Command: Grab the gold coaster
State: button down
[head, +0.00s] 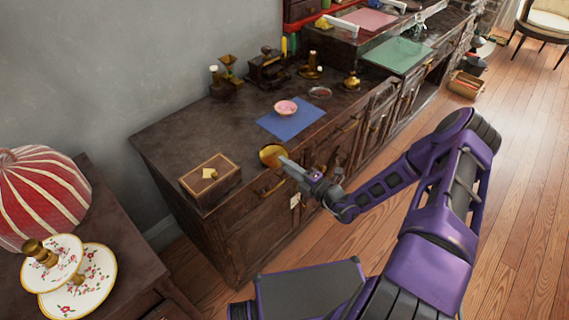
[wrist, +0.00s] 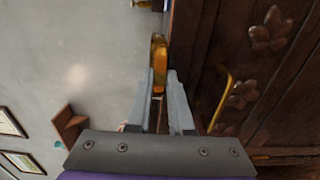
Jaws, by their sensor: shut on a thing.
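The gold coaster (head: 272,155) is a round, shiny gold disc at the front edge of the dark wooden cabinet top (head: 225,135). My gripper (head: 286,162) reaches it from the right and is shut on its near rim. In the wrist view the coaster (wrist: 158,63) shows nearly edge-on at the tips of my gripper (wrist: 159,83). Whether the coaster still touches the cabinet top is hard to tell.
A wooden box (head: 210,182) with a small yellow item stands left of the coaster. A blue mat (head: 292,122) bearing a pink bowl (head: 286,107) lies behind. Brass pieces line the wall. Drawer handles (head: 271,187) project from the cabinet front. Open floor lies right.

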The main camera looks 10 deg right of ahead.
notch_tip(320, 180, up, 2)
jog(key=shift+r+p, duration=0.25)
jog(key=shift+p, duration=0.8)
jog(key=s+d+r+p, duration=0.5)
jog(key=s+d, duration=0.3)
jog(key=s, duration=0.3)
jog(key=shift+s+d+p, duration=0.15)
jog(key=shift+s+p, duration=0.05)
jog(key=shift+p, duration=0.4)
